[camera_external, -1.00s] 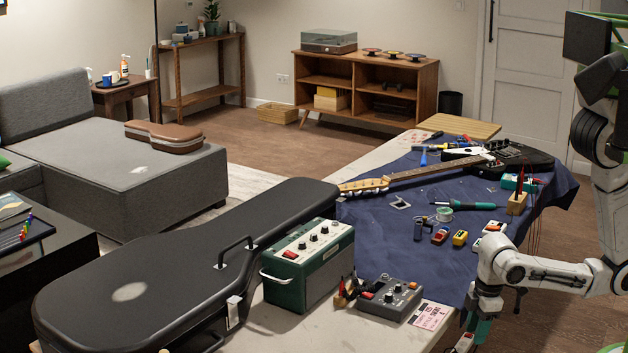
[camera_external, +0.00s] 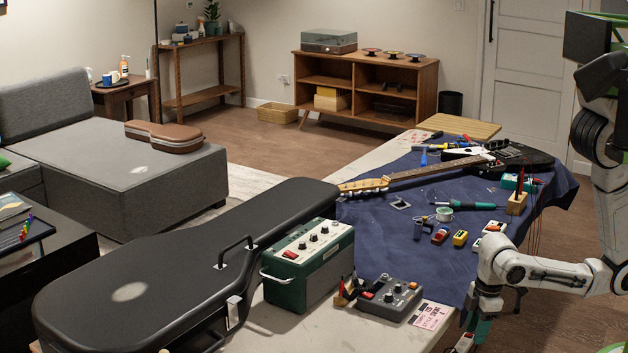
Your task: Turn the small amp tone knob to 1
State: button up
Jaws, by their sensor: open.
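The small amp (camera_external: 318,279) is a dark green box with a pale top panel, standing on the table beside the black guitar case. Its top panel has a row of black knobs (camera_external: 313,238) and a red switch (camera_external: 290,254). The knob labels and pointers are too small to read, so I cannot tell which is the tone knob or its setting. My gripper (camera_external: 464,344) hangs low at the table's front right edge, partly cut off by the bottom of the picture. It is open and well apart from the amp, to its right.
A grey pedal (camera_external: 389,298) with knobs and a pink card (camera_external: 430,315) lie between the amp and my arm. The black guitar case (camera_external: 150,275) stands close on the amp's left. An electric guitar (camera_external: 420,171) and tools lie on the blue cloth (camera_external: 375,235) behind.

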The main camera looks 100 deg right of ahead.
aim_at(325, 227)
jog(key=shift+w, duration=0.1)
